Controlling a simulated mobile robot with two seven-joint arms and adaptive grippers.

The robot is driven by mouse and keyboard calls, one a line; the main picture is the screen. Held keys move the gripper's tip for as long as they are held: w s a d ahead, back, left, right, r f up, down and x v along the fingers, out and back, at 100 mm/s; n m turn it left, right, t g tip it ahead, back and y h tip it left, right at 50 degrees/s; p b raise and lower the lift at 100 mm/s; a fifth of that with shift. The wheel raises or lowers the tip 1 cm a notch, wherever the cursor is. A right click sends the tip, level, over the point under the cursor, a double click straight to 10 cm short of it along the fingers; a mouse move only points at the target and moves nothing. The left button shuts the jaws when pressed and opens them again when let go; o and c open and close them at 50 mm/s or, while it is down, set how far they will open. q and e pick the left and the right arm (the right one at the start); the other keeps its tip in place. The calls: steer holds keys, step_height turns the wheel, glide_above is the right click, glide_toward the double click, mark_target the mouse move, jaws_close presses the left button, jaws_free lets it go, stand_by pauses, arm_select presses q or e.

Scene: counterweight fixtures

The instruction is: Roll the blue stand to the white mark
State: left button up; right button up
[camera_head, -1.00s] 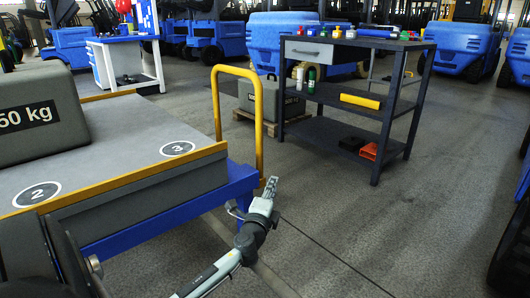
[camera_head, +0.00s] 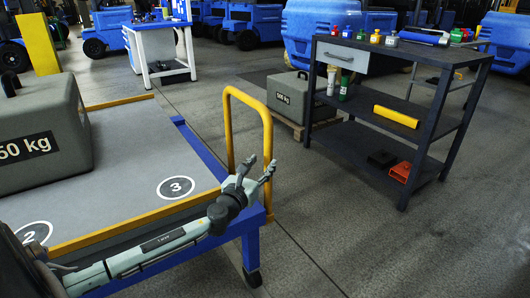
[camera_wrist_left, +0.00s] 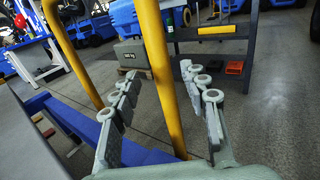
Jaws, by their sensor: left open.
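The blue stand (camera_head: 252,222) is a low wheeled frame with a yellow tube handle (camera_head: 228,128) at its right end. It carries a grey deck with orange edges, printed with circles 2 and 3. My left gripper (camera_head: 256,172) is open at the handle, in front of its posts in the head view. In the left wrist view, a yellow handle post (camera_wrist_left: 163,80) shows between the spread fingers (camera_wrist_left: 165,112); I see no grip on it. I cannot make out a separate white mark on the floor. My right gripper is not in view.
A grey 50 kg weight (camera_head: 45,130) sits on the deck. A dark shelf cart (camera_head: 385,100) with bottles and a yellow roll stands right of the handle. Another weight (camera_head: 287,97) is on a pallet behind. The floor (camera_head: 330,240) at front right is clear.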

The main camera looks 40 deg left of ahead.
mark_target(266, 158)
arm_select(q)
steer(key=w, duration=0.4)
steer(key=shift+a, duration=0.4)
steer(key=shift+w+a, duration=0.1)
steer(key=shift+w, duration=0.55)
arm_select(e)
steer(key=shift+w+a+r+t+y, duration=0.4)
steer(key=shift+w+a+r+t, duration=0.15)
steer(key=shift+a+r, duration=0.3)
arm_select(q)
jaws_close()
